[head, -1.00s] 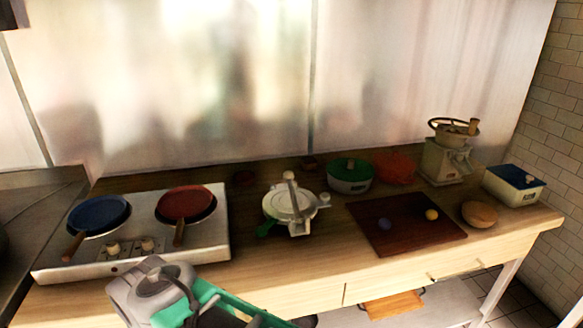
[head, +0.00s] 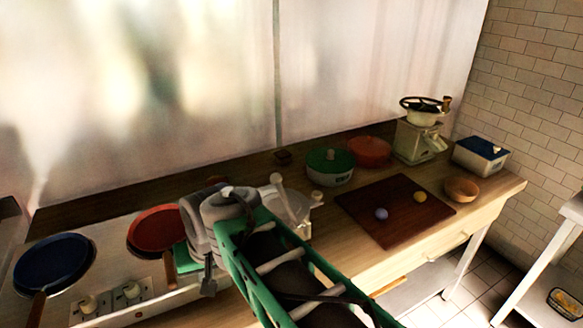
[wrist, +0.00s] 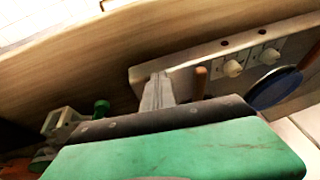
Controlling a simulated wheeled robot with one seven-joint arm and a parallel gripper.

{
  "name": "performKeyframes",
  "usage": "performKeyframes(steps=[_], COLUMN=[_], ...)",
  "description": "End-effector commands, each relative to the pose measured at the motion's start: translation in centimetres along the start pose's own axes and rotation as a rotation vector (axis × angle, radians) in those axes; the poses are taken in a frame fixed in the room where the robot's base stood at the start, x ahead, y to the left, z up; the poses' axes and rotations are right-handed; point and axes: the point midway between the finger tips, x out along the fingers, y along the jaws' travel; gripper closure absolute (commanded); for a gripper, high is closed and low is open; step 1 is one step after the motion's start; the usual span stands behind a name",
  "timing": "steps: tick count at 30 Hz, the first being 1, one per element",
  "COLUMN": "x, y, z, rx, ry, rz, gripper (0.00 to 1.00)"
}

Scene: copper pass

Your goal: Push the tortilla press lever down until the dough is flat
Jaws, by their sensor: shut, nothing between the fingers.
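The pale tortilla press (head: 292,208) stands on the wooden counter, partly hidden behind my arm in the head view. Its lever (head: 278,188) sticks up above the plates, tilted. No dough shows in the press from here. My gripper (head: 208,287) points down in front of the stove, left of the press and apart from it. In the wrist view my gripper (wrist: 155,92) has its grey fingers together with nothing between them. A pale frame with a green end, probably the press (wrist: 62,121), shows at the left there.
A stove (head: 150,293) with a blue pan (head: 52,262) and a red pan (head: 156,230) is at left. A dark red board (head: 395,222) with two small balls lies right of the press. A green-lidded pot (head: 330,166) stands behind. Counter between press and board is narrow.

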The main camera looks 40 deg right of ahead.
Motion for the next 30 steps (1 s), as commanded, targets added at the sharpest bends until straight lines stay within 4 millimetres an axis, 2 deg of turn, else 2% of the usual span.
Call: performKeyframes(steps=[1,2,3,5,6,9,12,13,16,20,30], x=[-1.7,-2.6,-3.8,-5.7,-7.1,-10.2,-12.6,-13.0,-13.6,-12.5,-5.8], y=[2.0,3.3,5.5,9.5,12.5,19.5,24.5,25.5,27.1,27.1,26.8], z=[-3.7,-5.8,-8.6,-12.2,-14.2,-17.0,-17.9,-18.0,-18.1,-18.5,-20.9], rx=[0.172,0.287,0.447,0.682,0.83,1.141,1.344,1.384,1.454,1.461,1.458], ry=[0.03,0.051,0.079,0.123,0.151,0.211,0.251,0.257,0.269,0.267,0.264], rz=[-0.01,-0.024,-0.044,-0.079,-0.104,-0.167,-0.219,-0.23,-0.252,-0.258,-0.255], gripper=[1.0,1.0,1.0,1.0,1.0,1.0,1.0,1.0,1.0,1.0,1.0])
